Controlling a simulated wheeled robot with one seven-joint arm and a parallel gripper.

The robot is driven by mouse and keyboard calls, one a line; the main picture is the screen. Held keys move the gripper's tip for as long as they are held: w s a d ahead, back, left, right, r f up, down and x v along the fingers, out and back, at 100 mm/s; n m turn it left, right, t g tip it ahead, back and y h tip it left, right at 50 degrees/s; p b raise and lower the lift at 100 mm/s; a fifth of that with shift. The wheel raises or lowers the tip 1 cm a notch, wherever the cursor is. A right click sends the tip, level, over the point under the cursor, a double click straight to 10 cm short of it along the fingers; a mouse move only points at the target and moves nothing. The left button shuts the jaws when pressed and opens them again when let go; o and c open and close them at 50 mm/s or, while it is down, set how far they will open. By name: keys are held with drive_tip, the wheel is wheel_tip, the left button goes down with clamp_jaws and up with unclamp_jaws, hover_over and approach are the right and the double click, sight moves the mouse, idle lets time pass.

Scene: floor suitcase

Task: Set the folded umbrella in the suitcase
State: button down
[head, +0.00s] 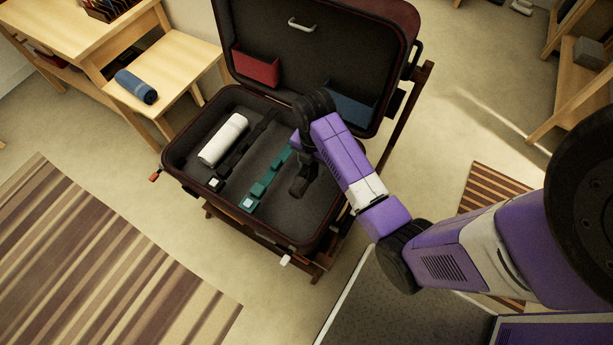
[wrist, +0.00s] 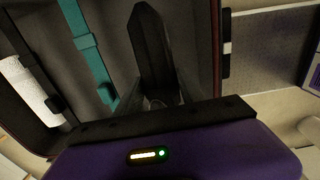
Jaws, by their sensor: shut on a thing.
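The open suitcase (head: 297,234) has its dark base toward me and its lid standing up behind. My gripper (head: 301,181) is over the right half of the base, right of the teal strap. In the wrist view my gripper (wrist: 163,101) is shut on a long black thing, which looks like the folded umbrella (wrist: 150,45). The umbrella points away from the fingers, over the dark lining. Whether it touches the suitcase floor I cannot tell. My arm and gripper hide much of it in the head view.
A white roll (head: 223,140) lies in the base at left, beside a black strap. The teal strap (head: 262,185) crosses the middle. A blue roll (head: 136,86) lies on the wooden bench (head: 180,65). The lid has a red pocket (head: 256,67) and a blue pocket.

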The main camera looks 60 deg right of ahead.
sight(311, 189)
wheel_tip(311, 189, down, 12)
drive_tip(key=shift+f+b, duration=0.15)
drive_tip(key=shift+b, duration=0.55)
drive_tip(key=shift+f, duration=0.1)
drive_tip(key=c, duration=0.7)
unclamp_jaws()
